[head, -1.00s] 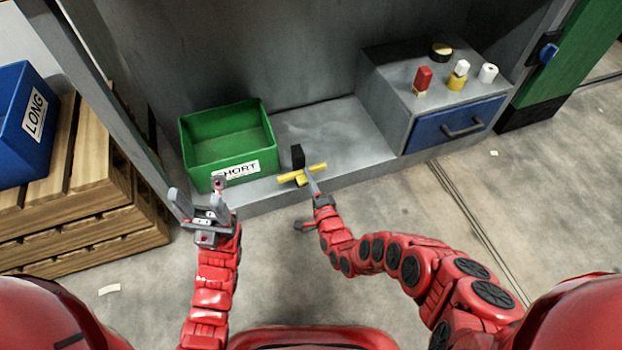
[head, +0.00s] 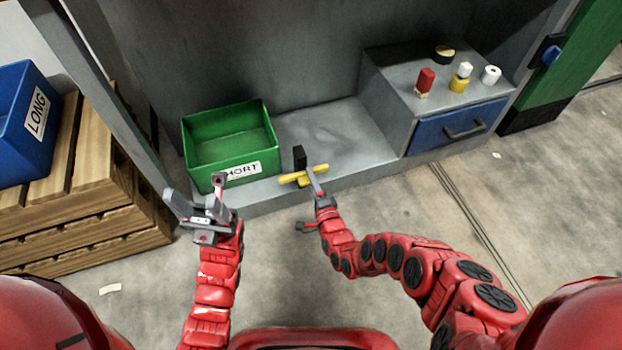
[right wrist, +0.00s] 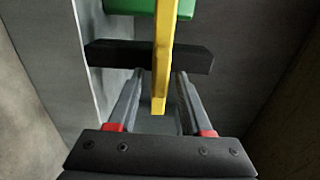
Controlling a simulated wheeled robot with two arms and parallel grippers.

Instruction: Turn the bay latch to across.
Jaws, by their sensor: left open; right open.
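The bay latch looks like the yellow bar (head: 288,180) at the front edge of the grey bay. In the head view it runs roughly left to right, along the edge. A black block (head: 299,157) stands just behind it. My right gripper (head: 311,172) is open at the bar. In the right wrist view the yellow bar (right wrist: 163,50) runs lengthwise between the open fingers (right wrist: 159,76), with the black block (right wrist: 105,52) crossing behind it. I cannot tell whether the fingers touch the bar. My left gripper (head: 195,187) is open and empty, left of the latch and before the green bin.
A green bin (head: 196,172) labelled SHORT stands left of the latch. A blue drawer (head: 429,134) is at the right, with several small items on top. A blue LONG bin (head: 12,115) sits on wooden pallets (head: 95,215) at the left. The floor right of the latch is clear.

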